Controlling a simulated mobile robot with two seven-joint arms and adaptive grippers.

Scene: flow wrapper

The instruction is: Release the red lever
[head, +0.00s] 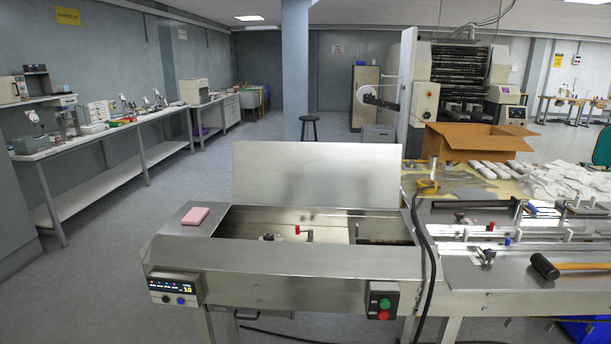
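A small red knob (297,230) shows inside the open bay of the steel wrapping machine (300,262). Another small red piece (490,226) is on the machine's right section. The bay's steel lid (316,175) stands upright behind the opening. Neither of my grippers is in view.
A pink block (195,216) lies on the machine's left top. A control panel (173,291) and a red-green button box (382,301) are on the front. A black cable (428,255) hangs right of the bay. A mallet (570,267) lies at right.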

